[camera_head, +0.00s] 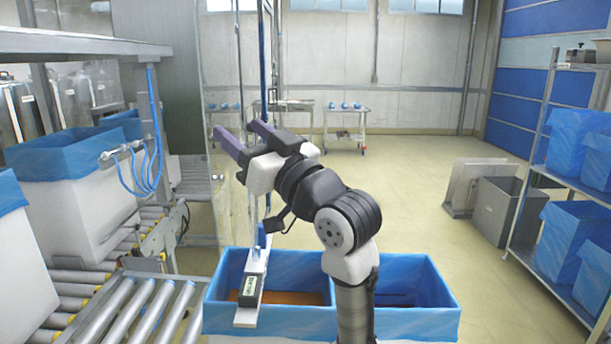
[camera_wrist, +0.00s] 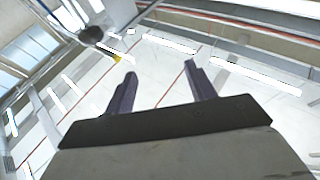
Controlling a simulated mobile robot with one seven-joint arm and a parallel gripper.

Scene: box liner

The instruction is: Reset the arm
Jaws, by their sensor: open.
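My arm rises at the middle of the head view and bends to the upper left. My gripper (camera_head: 240,136) is at its end, with two purple-grey fingers held high in the air, pointing up and left. The fingers are apart with nothing between them. In the wrist view my gripper (camera_wrist: 165,80) shows both fingers spread, with ceiling and bright lights beyond them. Nothing touches the fingers.
A blue-lined box (camera_head: 270,318) stands below my arm, a white-and-grey device (camera_head: 250,289) across its rim. A roller conveyor (camera_head: 125,308) with lined boxes (camera_head: 70,185) is left. A shelf with blue bins (camera_head: 575,140) stands right. The middle floor (camera_head: 420,195) is clear.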

